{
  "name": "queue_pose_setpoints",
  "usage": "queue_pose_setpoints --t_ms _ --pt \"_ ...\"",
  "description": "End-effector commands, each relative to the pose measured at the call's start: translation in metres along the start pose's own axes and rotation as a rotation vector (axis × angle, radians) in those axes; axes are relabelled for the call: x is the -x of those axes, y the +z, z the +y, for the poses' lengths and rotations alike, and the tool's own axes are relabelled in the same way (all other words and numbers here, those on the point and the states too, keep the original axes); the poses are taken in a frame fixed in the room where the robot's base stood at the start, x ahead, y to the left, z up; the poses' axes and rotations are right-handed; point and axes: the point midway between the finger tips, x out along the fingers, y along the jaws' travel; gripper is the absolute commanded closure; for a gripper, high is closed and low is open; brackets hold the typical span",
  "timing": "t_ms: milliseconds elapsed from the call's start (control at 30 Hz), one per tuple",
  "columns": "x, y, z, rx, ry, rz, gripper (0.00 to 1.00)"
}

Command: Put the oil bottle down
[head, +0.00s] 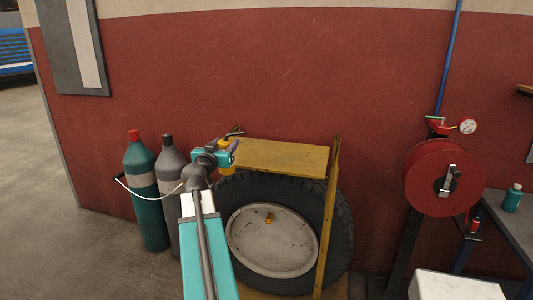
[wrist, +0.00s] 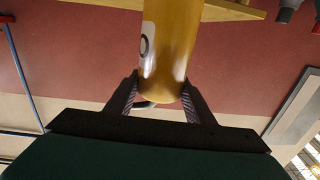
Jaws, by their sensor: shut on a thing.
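The oil bottle is a yellow-amber cylinder (wrist: 170,45) with a pale label, filling the top middle of the wrist view. My gripper (wrist: 161,82) has one finger on each side of it and is shut on it. In the head view, my gripper (head: 228,153) is at the left end of the yellow rack top (head: 285,158), with a small part of the yellow bottle (head: 227,143) showing. Most of the bottle is hidden there by my gripper and arm. I cannot tell whether the bottle touches the rack top.
The rack top is clear to the right, above a large tyre (head: 343,225). A teal cylinder (head: 143,200) and a grey cylinder (head: 169,170) stand left of my arm. A red hose reel (head: 425,180) and a bench (head: 510,225) with a teal bottle (head: 512,199) are right.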

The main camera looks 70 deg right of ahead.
Motion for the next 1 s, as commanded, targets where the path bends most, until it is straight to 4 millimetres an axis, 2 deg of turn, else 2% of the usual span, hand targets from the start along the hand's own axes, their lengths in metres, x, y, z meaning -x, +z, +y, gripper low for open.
queue_pose_setpoints --t_ms 33,100,200,333,500,800,1000 --pt "-0.008 -0.012 0.016 -0.002 0.013 0.004 0.95" --pt "-0.016 -0.023 0.034 -0.002 0.025 0.003 0.95" --pt "-0.024 -0.035 0.056 -0.001 0.04 0.003 0.95" --pt "-0.03 -0.045 0.074 -0.001 0.051 0.002 0.95" --pt "-0.032 -0.05 0.081 0.0 0.055 0.001 0.95" --pt "-0.033 -0.049 0.081 0.0 0.056 0.001 0.95" --pt "-0.044 -0.049 0.079 0.002 0.056 0.0 0.95"
